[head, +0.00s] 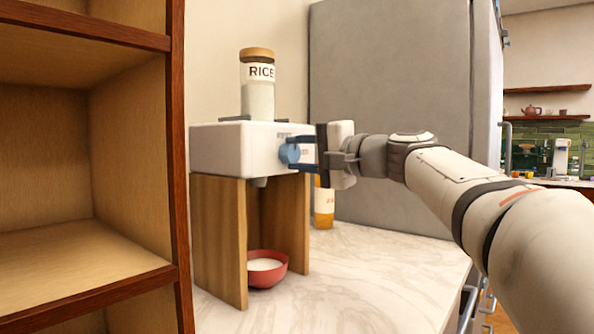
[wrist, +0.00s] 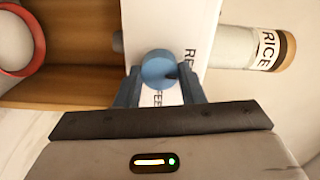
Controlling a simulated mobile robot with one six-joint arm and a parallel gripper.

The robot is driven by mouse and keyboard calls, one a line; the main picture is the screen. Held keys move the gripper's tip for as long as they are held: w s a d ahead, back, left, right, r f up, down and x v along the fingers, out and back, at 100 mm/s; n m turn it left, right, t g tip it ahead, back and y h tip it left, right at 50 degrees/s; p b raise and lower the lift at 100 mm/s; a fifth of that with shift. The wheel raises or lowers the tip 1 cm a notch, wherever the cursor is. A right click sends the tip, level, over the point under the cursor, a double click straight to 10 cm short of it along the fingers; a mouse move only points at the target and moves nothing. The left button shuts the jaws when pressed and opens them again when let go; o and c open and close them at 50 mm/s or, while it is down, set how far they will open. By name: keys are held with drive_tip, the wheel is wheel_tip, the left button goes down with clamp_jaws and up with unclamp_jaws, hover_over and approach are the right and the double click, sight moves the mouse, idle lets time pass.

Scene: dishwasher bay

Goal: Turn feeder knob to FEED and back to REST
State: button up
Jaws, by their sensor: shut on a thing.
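The feeder (head: 232,150) is a white box on wooden side panels. Its round blue knob (head: 289,153) is on the face toward my arm. My gripper (head: 297,153) is shut on the knob, with one blue finger on either side; it also shows in the wrist view (wrist: 160,82). In the wrist view the knob (wrist: 157,68) has a dark mark at its right edge, pointing right and slightly down. A partly hidden label starting "RE" (wrist: 190,58) is to its right, and a partly covered "FEE" label (wrist: 157,99) is below it.
A RICE jar (head: 257,85) stands on the feeder. A red bowl (head: 268,275) with white contents sits below the spout. A yellow-labelled container (head: 324,205) is behind. Wooden shelves (head: 175,170) are at left, a grey fridge (head: 390,90) behind. The front marble counter (head: 370,285) is clear.

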drive_tip(key=shift+f+n+b, duration=0.2)
drive_tip(key=shift+n+b, duration=0.3)
drive_tip(key=shift+n, duration=0.1)
drive_tip(key=o, duration=1)
drive_tip(key=shift+d+r, duration=0.1)
drive_tip(key=shift+r, duration=0.05)
drive_tip(key=v, duration=0.7)
drive_tip(key=shift+s+d, duration=0.25)
drive_tip(key=shift+d, duration=0.1)
drive_tip(key=shift+p, duration=0.55)
